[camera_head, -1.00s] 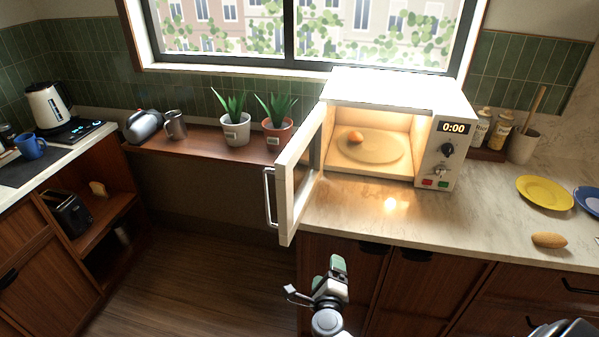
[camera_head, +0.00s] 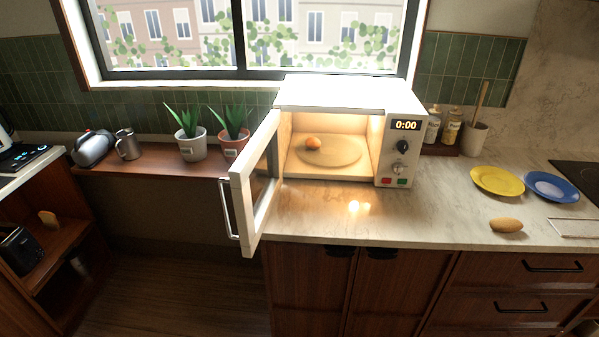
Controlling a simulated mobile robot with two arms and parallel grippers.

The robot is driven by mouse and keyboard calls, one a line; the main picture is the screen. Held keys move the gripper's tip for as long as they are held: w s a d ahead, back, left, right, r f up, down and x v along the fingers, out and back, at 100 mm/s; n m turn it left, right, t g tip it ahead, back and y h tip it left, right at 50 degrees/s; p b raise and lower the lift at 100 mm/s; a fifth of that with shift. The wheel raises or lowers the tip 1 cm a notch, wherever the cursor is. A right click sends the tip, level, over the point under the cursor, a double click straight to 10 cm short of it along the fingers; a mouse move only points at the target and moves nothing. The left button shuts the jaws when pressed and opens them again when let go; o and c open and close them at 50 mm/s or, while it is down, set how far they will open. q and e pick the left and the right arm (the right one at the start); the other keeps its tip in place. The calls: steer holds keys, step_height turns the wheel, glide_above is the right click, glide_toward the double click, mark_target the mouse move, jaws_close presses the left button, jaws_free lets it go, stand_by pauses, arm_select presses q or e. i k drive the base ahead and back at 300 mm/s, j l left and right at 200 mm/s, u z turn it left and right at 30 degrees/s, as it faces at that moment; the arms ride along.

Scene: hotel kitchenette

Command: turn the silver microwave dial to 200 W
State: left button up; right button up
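The white microwave (camera_head: 330,92) stands on the marble counter with its door (camera_head: 254,185) swung wide open to the left. Its inside is lit, and a small orange-brown round item (camera_head: 313,143) lies on the turntable (camera_head: 345,153). The panel on its right has a display (camera_head: 405,125) reading 0:00. A black dial (camera_head: 402,146) sits below the display, and a silver dial (camera_head: 398,168) is below that. The silver dial's setting is too small to read. A red button and a green button are at the bottom. Neither gripper can be made out in this view.
A yellow plate (camera_head: 497,181), a blue plate (camera_head: 551,186) and a brown oval item (camera_head: 506,225) lie on the counter to the right. Two potted plants (camera_head: 191,146) stand left of the open door. The counter before the microwave is clear.

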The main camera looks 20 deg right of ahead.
mark_target(398, 167)
steer(key=i+j+z, duration=0.1)
steer(key=z, duration=0.3)
steer(key=i+j+z, duration=0.15)
steer(key=z, duration=0.3)
steer(key=i+j+z, duration=0.25)
steer(key=z, duration=0.15)
steer(key=i+j+z, duration=0.1)
steer(key=j+z, duration=0.15)
steer(key=z, duration=0.15)
